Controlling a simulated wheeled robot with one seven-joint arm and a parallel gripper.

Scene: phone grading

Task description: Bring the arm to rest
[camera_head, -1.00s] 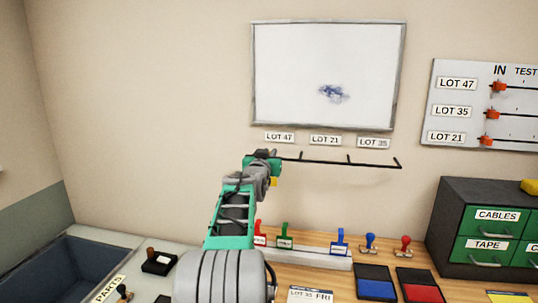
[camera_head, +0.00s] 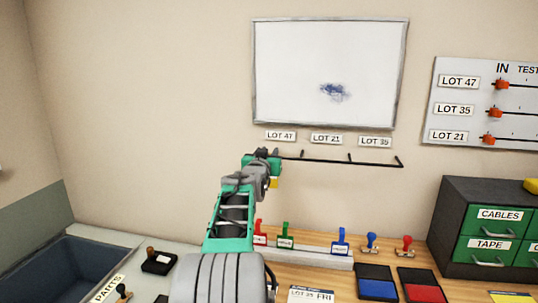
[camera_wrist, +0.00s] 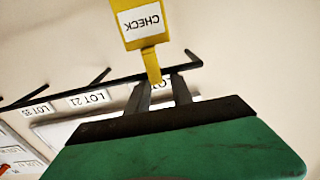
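My gripper (camera_head: 266,155) is at the left end of the black peg rail (camera_head: 340,161), below the whiteboard. In the wrist view, which looks upside down, its two dark fingers (camera_wrist: 161,86) stand apart with a gap between them. A yellow tag (camera_wrist: 143,22) marked CHECK hangs from the rail by a yellow strap. The strap meets the rail between the fingertips, closer to one finger; I cannot tell whether they touch. In the head view only a small part of the yellow tag (camera_head: 273,183) shows behind my arm.
LOT 47, LOT 21 and LOT 35 labels (camera_head: 326,138) are above the rail. Below are red, green and blue hooked tags (camera_head: 340,240) on a pale block, stamps (camera_head: 406,246), ink pads (camera_head: 377,285) and a drawer cabinet (camera_head: 480,190). A dark bin (camera_head: 75,265) is at left.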

